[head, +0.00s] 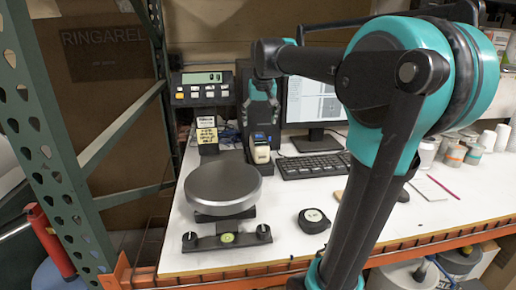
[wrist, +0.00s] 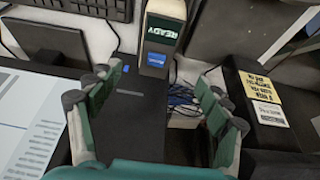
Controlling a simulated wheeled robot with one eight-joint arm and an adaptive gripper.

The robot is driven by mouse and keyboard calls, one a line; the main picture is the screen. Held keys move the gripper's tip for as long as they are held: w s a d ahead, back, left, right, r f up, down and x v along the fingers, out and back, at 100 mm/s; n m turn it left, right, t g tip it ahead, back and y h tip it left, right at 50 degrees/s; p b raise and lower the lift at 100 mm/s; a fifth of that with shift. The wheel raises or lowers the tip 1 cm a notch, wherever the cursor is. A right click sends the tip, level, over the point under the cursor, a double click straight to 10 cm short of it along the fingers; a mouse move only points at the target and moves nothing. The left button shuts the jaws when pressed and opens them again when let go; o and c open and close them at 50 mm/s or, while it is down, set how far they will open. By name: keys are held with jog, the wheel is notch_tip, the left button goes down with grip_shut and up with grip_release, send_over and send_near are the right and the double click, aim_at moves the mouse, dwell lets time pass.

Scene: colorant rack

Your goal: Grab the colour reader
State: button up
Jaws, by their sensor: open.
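The colour reader (head: 261,153) is a small upright device with a pale body and a dark top, standing on the bench left of the keyboard in the head view. In the wrist view the colour reader (wrist: 160,38) shows a dark screen reading READY and a blue patch, at top centre. My gripper (head: 260,108) hangs above it in the head view. In the wrist view my gripper (wrist: 158,82) has its green-padded fingers spread wide, with the reader beyond the gap between them. Nothing is held, and I see no contact with the reader.
A scale with a round dark plate (head: 222,184) stands to the left, its display (head: 203,88) on a post behind. A keyboard (head: 312,165) and monitor (head: 318,98) are to the right. A tape measure (head: 313,220) lies in front. Blue cables (wrist: 182,98) lie behind the reader.

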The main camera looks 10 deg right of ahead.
aim_at(259, 144)
jog(key=x, duration=1.3)
jog(key=shift+d+f, duration=0.1)
jog(key=shift+d, duration=0.1)
grip_shut()
